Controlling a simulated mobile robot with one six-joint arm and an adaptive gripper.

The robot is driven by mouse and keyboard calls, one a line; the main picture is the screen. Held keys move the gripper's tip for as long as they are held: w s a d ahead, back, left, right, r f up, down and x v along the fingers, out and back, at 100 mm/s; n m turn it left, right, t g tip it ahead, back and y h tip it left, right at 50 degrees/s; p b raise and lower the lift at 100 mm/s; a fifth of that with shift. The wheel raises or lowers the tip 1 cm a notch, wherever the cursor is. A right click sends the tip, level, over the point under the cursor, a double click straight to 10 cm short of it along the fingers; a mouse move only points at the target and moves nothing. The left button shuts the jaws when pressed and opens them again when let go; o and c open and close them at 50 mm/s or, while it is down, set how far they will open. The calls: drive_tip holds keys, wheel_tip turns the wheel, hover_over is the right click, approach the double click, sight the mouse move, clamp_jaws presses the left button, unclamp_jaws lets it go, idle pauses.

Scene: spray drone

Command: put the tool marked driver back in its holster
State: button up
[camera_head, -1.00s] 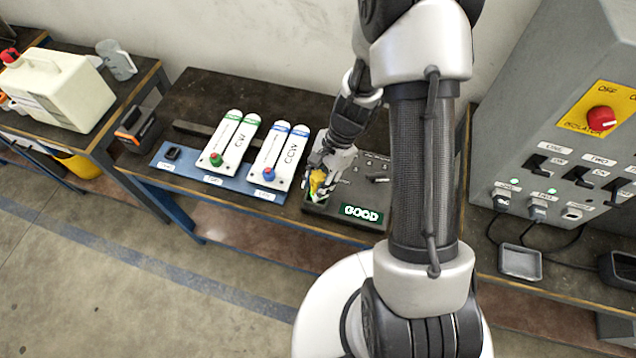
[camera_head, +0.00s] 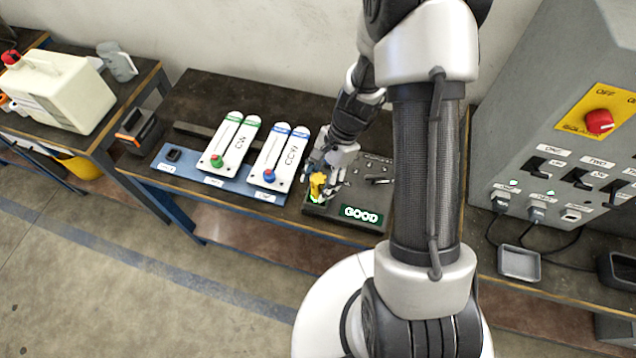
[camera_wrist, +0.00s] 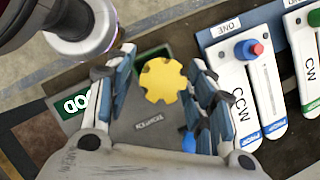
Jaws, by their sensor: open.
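My gripper (camera_head: 329,183) is low over the left part of a dark board (camera_head: 345,207) with a lit GOOD sign. In the wrist view its fingers (camera_wrist: 160,98) stand apart on either side of a yellow lobed knob (camera_wrist: 162,81). The knob is over a green square recess; I cannot tell whether the fingers touch it. It also shows in the head view (camera_head: 318,187). No tool can be read as driver. A black and orange object (camera_head: 137,128) hangs at the left bench's edge; I cannot tell whether it is the tool or its holster.
Two white slider units, CW (camera_head: 229,143) and CCW (camera_head: 280,158), stand on a blue strip left of the board. A grey isolator cabinet (camera_head: 560,110) with a red knob and switches is at right. A cream case (camera_head: 60,88) is on the left bench.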

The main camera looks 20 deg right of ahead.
drive_tip(key=p+v, duration=0.3)
drive_tip(key=v, duration=0.7)
drive_tip(key=s+a+r+n+t+h, duration=0.1)
drive_tip(key=s+a+r+n, duration=0.15)
drive_tip(key=r, duration=0.45)
drive_tip(key=s+a+r+n+t+h, duration=0.1)
drive_tip(key=s+r+n, duration=0.1)
drive_tip(key=r+n, duration=0.35)
drive_tip(key=s+r+n+t+h, duration=0.2)
drive_tip(key=s+r+n+t, duration=0.2)
drive_tip(key=s+r, duration=0.6)
drive_tip(key=shift+s+a+r+n, duration=0.25)
drive_tip(key=shift+s+a+n, duration=0.15)
drive_tip(key=shift+s+n, duration=0.75)
drive_tip(key=shift+w+f+b, duration=0.15)
drive_tip(key=shift+b, duration=0.15)
wheel_tip(320, 180, down, 4)
drive_tip(key=b, duration=0.4)
drive_tip(key=shift+f, duration=0.1)
